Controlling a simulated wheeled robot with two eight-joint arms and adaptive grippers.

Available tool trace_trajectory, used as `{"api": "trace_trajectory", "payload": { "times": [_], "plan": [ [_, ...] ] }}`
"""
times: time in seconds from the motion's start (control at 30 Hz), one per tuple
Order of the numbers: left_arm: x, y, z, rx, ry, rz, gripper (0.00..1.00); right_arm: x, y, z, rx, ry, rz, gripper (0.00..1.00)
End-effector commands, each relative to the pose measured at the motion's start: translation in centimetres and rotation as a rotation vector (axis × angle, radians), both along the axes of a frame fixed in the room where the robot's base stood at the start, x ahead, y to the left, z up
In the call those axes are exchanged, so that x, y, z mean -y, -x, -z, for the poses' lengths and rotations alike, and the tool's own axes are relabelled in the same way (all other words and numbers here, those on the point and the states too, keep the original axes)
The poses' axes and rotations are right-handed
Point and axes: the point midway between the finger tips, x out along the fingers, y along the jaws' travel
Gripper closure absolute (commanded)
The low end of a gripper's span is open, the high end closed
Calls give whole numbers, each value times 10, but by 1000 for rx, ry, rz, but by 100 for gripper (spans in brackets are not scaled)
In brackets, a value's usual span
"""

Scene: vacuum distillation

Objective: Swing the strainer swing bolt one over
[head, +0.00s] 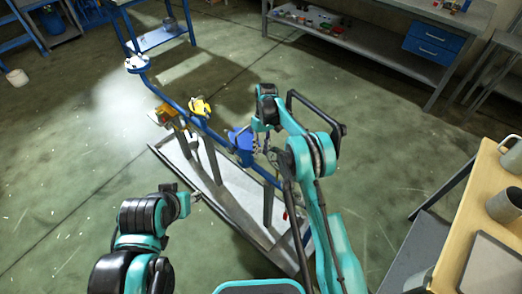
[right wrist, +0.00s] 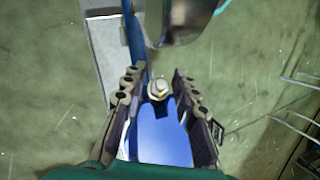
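The blue strainer (head: 241,138) sits on the blue pipe run in the middle of the head view. Its blue body (right wrist: 162,138) fills the lower middle of the right wrist view. A grey metal swing bolt with a nut (right wrist: 158,90) stands between the fingers there. My right gripper (right wrist: 158,76) is open, one finger on each side of the bolt, with gaps showing. In the head view my right gripper (head: 265,149) is beside the strainer, partly hidden by its arm. My left gripper (head: 192,198) is left of the skid, small and unclear.
The pipe run stands on a pale metal skid (head: 223,196). A yellow fitting (head: 200,107) and a brass-coloured part (head: 165,113) are farther left along it. A wooden-topped table (head: 470,215) with grey cups is at right. A workbench (head: 370,45) stands behind, with open floor between.

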Motion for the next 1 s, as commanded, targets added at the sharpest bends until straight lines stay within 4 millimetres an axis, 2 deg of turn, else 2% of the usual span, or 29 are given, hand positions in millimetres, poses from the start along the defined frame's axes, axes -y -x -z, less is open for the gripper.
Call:
{"api": "trace_trajectory", "payload": {
  "times": [0.17, 0.27, 0.63, 0.8, 1.0],
  "plan": [
    [0, 0, 0, 0, 0, 0, 60, 0, -1, -3, 0, 0, 0, 71],
    [0, 0, 0, 0, 0, 0, 60, 1, -5, -14, 0, 0, 0, 71],
    [0, 0, 0, 0, 0, 0, 60, 9, -30, -89, 0, 0, 0, 71],
    [0, 0, 0, 0, 0, 0, 60, 10, -37, -106, 0, 0, 0, 71],
    [0, 0, 0, 0, 0, 0, 60, 11, -38, -113, 0, 0, 0, 71]
  ]
}}
